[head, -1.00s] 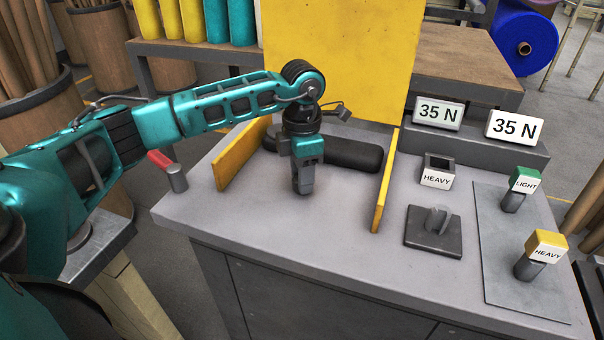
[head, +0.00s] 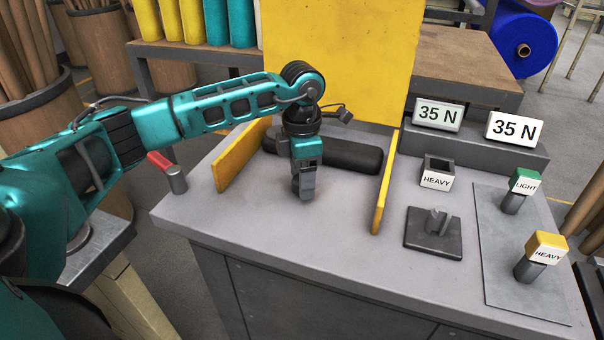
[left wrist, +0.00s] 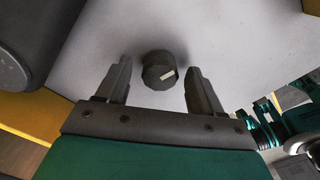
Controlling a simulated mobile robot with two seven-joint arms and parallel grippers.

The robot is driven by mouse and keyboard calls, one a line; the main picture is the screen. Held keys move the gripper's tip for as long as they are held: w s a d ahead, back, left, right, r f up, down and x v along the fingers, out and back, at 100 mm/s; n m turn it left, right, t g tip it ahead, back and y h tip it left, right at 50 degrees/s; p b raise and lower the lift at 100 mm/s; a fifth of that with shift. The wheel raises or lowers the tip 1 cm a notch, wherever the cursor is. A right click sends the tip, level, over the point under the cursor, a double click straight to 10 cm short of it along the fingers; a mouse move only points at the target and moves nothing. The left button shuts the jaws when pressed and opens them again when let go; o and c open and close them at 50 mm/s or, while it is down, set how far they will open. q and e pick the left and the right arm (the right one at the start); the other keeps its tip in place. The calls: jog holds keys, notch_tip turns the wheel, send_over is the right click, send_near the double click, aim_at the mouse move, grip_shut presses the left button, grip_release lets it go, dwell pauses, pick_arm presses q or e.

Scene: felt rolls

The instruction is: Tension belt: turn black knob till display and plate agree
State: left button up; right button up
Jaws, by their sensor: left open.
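The display (head: 438,114), a framed panel on the grey ledge, reads 35 N. The white plate (head: 514,128) to its right also reads 35 N. The black knob (left wrist: 159,70), with a pale mark on its face, shows in the left wrist view between and slightly beyond the fingertips. In the head view it is hidden by my left gripper (head: 304,190), which points down at the bench top. My left gripper (left wrist: 159,80) is open, with a gap on both sides of the knob. My right gripper is out of view.
Yellow side guards (head: 240,157) (head: 384,182) flank a dark roller (head: 345,154) behind the gripper. A red-handled lever (head: 170,170) is at the left. A HEAVY holder (head: 437,173), a dark stand (head: 433,232) and LIGHT (head: 525,181) and HEAVY (head: 546,246) stamps stand right.

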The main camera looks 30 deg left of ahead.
pick_arm(q)
notch_tip(320, 180, up, 13)
jog(key=shift+p, duration=0.4)
jog(key=shift+s+f, duration=0.1)
dwell(0.6)
